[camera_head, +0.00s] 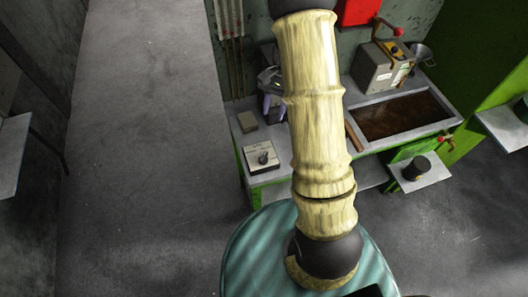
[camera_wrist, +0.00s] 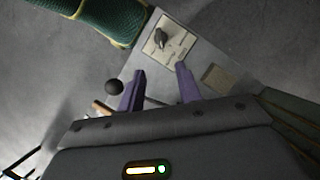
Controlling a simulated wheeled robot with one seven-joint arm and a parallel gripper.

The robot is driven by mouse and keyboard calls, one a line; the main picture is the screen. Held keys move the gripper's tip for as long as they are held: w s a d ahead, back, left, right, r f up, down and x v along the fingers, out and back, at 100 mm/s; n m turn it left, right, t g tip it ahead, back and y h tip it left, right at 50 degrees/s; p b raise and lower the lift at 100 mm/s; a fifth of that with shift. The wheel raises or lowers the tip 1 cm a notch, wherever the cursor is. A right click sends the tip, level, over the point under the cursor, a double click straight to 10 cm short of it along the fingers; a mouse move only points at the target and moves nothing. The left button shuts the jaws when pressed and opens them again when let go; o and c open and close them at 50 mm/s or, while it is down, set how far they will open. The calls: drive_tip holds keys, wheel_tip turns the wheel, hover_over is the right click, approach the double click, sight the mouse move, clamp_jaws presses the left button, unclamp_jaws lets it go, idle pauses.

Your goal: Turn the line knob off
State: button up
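The line knob (camera_head: 263,158) is a dark knob on a pale square panel (camera_head: 252,168), on the left front part of the grey workbench. In the wrist view the knob (camera_wrist: 160,38) and its panel (camera_wrist: 179,49) lie ahead of my fingers, near the top centre. My gripper (camera_wrist: 160,76) has two purple fingers set apart with nothing between them. They stay short of the knob in the picture and do not appear to touch it. In the head view my gripper (camera_head: 272,100) is over the bench behind the panel, partly hidden by my arm.
A small grey-brown block (camera_head: 248,121) lies on the bench behind the panel. A dark-bottomed tray (camera_head: 400,114), a grey box with a red-tipped lever (camera_head: 383,66) and a black cylinder on a shelf (camera_head: 417,168) are to the right. A black ball (camera_wrist: 114,87) shows beside my left finger.

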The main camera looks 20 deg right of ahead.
sight(263, 156)
drive_tip(key=p+x, duration=0.4)
drive_tip(key=x, duration=1.3)
clamp_jaws()
